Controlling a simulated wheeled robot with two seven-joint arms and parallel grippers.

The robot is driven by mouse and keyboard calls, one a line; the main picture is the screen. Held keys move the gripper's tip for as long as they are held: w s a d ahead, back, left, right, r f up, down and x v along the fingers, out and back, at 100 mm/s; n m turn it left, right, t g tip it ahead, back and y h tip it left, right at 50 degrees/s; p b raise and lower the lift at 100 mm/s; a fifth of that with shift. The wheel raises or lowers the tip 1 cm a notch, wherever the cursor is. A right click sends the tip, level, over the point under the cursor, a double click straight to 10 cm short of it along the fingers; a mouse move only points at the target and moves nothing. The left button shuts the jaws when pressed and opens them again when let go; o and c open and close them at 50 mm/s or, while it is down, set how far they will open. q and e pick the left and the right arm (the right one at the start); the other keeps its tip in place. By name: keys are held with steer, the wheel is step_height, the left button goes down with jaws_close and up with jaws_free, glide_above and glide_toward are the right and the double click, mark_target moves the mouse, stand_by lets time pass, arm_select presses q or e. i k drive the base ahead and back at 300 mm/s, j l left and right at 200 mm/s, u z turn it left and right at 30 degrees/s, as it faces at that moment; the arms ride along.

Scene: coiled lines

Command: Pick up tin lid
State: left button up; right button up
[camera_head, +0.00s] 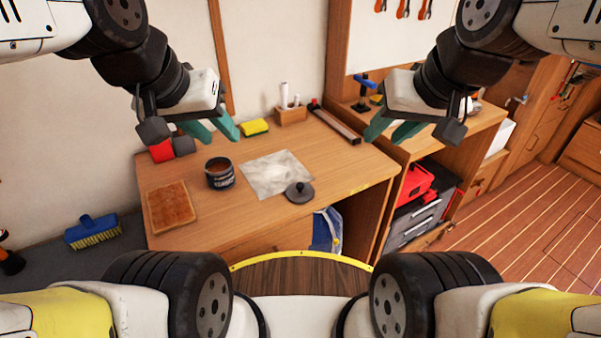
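A round dark grey tin lid (299,192) with a small knob on top lies on the wooden desk, partly on the front right corner of a pale crumpled sheet. An open dark tin (220,174) with brown contents stands to its left. My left gripper (224,136) hangs over the back left of the desk, with its two teal fingers apart and nothing between them. My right gripper (385,138) is over the desk's right side, its teal fingers apart and empty. Both are well above and away from the lid.
The desk (250,218) also holds a brown square pad (171,207), the pale sheet (268,174), a yellow sponge (255,127), a red block (161,151) and a wooden holder (291,114). A blue brush (92,231) lies left of the desk. The desktop right of the lid is clear.

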mark_target(299, 193)
steer(key=k+j+z, duration=0.15)
steer(key=z, duration=0.2)
steer(key=k+j+z, duration=0.1)
steer(key=z, duration=0.3)
steer(key=k, duration=0.1)
